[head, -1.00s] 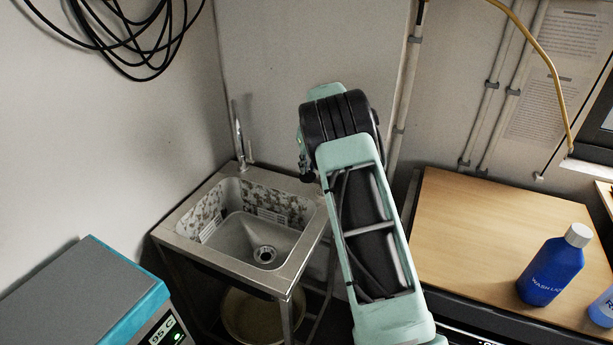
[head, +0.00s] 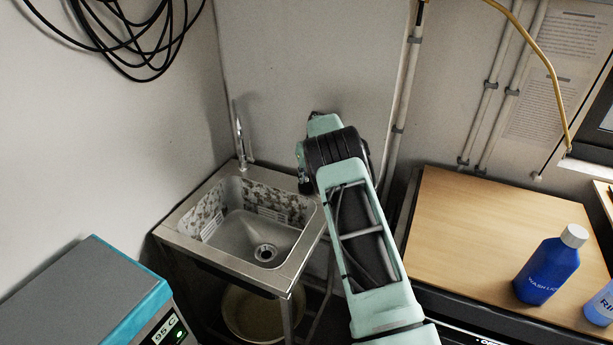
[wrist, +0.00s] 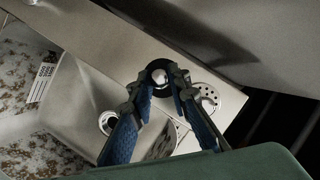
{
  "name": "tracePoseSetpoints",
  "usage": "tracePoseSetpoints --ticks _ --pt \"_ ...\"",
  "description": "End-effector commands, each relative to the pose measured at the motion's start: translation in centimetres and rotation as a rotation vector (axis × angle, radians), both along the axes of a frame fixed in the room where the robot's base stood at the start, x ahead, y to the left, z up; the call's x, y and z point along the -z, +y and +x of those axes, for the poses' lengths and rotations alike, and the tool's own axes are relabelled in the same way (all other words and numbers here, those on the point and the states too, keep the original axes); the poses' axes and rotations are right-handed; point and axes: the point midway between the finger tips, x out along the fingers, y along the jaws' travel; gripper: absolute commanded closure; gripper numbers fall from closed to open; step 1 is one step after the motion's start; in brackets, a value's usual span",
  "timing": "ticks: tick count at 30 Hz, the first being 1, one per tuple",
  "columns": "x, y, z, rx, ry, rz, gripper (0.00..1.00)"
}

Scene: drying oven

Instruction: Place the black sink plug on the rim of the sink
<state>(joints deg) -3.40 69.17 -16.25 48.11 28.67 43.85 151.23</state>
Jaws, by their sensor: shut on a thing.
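The sink (head: 190,232) is a steel basin on a stand in the corner, and its rim also shows in the wrist view (wrist: 125,55). My gripper (wrist: 161,77) has blue fingers shut on the black sink plug (wrist: 157,66), a dark round piece with a pale centre, in the wrist view. The plug appears over the rim; I cannot tell whether it touches it. In the head view my arm hides the gripper and plug.
The drain (wrist: 107,122) lies in the basin. A perforated round metal piece (wrist: 206,98) lies on the rim beside the gripper. The tap (head: 240,145) stands at the back left. A wooden worktop (head: 480,230) with a blue bottle (head: 547,268) is at the right.

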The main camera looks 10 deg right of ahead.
Motion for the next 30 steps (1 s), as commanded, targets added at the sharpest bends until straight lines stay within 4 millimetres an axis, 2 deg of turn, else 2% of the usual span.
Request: tracePoseSetpoints --ticks 4,5,9,17,22,30 --pt "0.5 0.0 0.0 0.0 0.0 0.0 1.0" --pt "0.4 0.0 0.0 0.0 0.001 0.0 0.81" --pt "0.3 0.0 0.0 0.0 0.001 0.0 0.66" --pt "0.3 0.0 0.0 0.0 0.001 0.0 0.66" --pt "-0.5 0.0 -0.1 0.0 -0.001 -0.001 0.66" --pt "-4.4 -0.3 -1.7 0.0 -0.002 0.0 0.66"
